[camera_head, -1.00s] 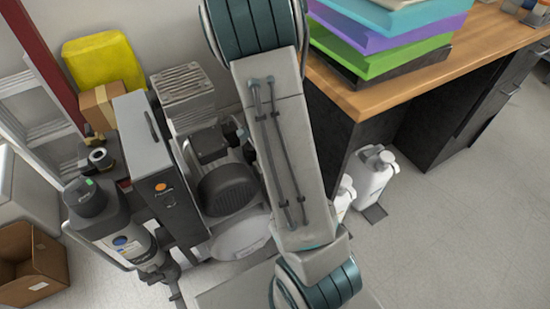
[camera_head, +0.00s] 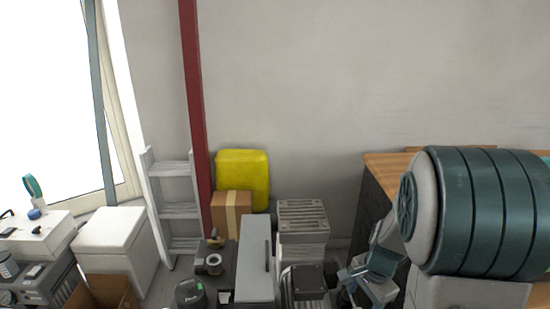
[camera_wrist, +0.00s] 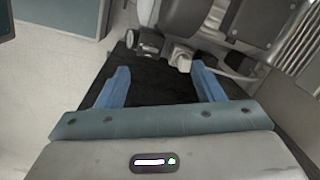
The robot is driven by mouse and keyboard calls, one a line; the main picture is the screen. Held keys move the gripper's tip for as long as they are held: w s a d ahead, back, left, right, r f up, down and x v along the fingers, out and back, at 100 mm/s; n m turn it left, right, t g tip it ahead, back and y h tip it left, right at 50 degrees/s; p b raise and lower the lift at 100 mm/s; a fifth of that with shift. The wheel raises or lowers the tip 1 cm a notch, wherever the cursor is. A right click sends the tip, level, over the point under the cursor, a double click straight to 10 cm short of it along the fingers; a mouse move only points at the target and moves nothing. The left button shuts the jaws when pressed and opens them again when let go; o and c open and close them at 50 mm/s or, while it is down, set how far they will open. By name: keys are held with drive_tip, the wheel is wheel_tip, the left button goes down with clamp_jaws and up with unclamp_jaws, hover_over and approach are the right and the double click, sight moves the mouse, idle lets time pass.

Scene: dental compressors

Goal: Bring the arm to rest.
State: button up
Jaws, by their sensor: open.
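My gripper (camera_wrist: 160,82) is open in the wrist view, its two blue fingers apart with nothing between them. Beyond the fingers are a dark flat surface and grey compressor fittings (camera_wrist: 150,42). In the head view my gripper (camera_head: 372,276) shows low, right of the compressor (camera_head: 305,282), partly hidden by my own arm. My arm's large teal joint fills the right side of the head view. Whether the gripper touches anything cannot be told.
A grey cabinet (camera_head: 255,262), a ribbed grey unit (camera_head: 302,218), a cardboard box (camera_head: 230,214) and a yellow case (camera_head: 245,178) stand by the wall. A wooden-topped bench (camera_head: 385,168) is behind my arm. A white step ladder (camera_head: 178,210) leans at left. The upper wall area is clear.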

drive_tip(key=s+a+r+n+p, duration=0.2)
drive_tip(key=s+r+n+p, duration=0.2)
drive_tip(key=r, duration=0.5)
drive_tip(key=s+a+r+n+t+p, duration=0.1)
drive_tip(key=s+r+n+p, duration=0.3)
drive_tip(key=r, duration=0.6)
drive_tip(key=s+a+r+n+t+h+p, duration=0.1)
drive_tip(key=s+a+r+n+p, duration=0.3)
drive_tip(key=r, duration=0.5)
drive_tip(key=shift+r+n+p, duration=0.35)
drive_tip(key=shift+n+p, duration=0.25)
drive_tip(key=shift+p, duration=0.4)
drive_tip(key=shift+d, duration=0.1)
